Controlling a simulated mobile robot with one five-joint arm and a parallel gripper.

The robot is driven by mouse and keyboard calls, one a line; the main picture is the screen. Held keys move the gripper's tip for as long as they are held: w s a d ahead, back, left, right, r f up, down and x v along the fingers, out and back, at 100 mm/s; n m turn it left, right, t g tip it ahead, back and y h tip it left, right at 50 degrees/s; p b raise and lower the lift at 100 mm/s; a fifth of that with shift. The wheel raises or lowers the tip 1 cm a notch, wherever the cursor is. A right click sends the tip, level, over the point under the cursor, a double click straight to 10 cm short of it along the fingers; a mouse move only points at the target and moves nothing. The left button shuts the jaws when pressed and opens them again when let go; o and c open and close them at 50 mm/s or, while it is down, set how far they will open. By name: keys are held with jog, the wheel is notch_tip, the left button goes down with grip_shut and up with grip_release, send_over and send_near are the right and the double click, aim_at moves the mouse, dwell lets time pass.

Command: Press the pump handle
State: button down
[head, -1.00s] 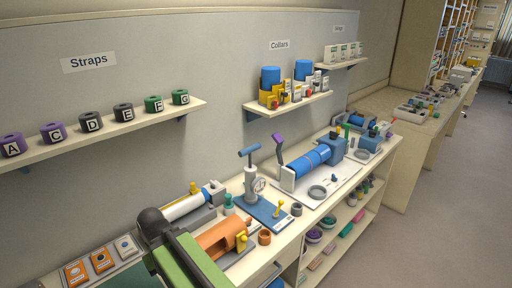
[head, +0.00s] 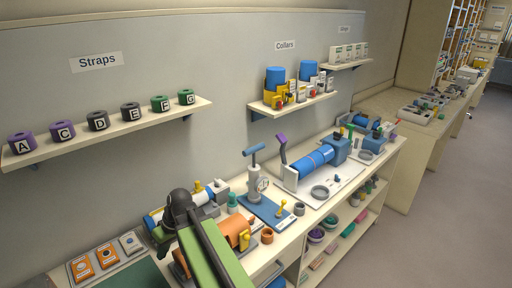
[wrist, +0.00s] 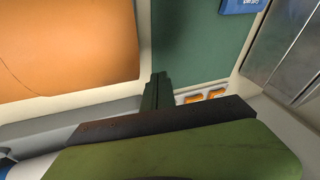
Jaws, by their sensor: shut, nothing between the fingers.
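The hand pump (head: 252,176) stands upright on a blue base plate in the head view, with a round gauge on its side. Its blue T-shaped handle (head: 254,150) is at the top of the grey column, raised well above the base. My arm is in the foreground, left of the pump, and its end is hidden in the head view. In the wrist view my gripper (wrist: 155,92) is shut and empty, with its dark fingers together over a green mat (wrist: 195,45). The pump does not show in the wrist view.
A blue cylinder device with a purple lever (head: 281,148) stands right of the pump. A yellow lever (head: 281,207) rises from the base plate.

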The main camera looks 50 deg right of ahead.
aim_at(259, 147)
jog(key=w+d+r+t+p, duration=0.1)
jog(key=d+r+t, duration=0.25)
jog(key=d, duration=0.35)
jog(key=w+d+r+t+y, duration=0.1)
jog(key=d+r+t, duration=0.1)
jog(key=d+r, duration=0.45)
jog(key=w+d+r+t+p, duration=0.1)
jog(key=w+d+r+t, duration=0.15)
jog(key=d, duration=0.65)
jog(key=s+d+r+m+t+h, duration=0.1)
jog(key=s+d+r, duration=0.3)
jog(key=d, duration=0.4)
jog(key=s+d+r+t+h+p, duration=0.1)
jog(key=s+d+r+t+h, duration=0.2)
jog(key=d, duration=0.6)
jog(key=s+d+r+m+t+h, duration=0.1)
jog(key=s+d+r+t+h, duration=0.1)
jog(key=s+d+r, duration=0.3)
jog(key=s+d, duration=0.2)
jog(key=d, duration=0.2)
jog(key=shift+r+m+t+p, duration=0.3)
jog(key=shift+t+p, duration=0.05)
jog(key=shift+t, duration=0.05)
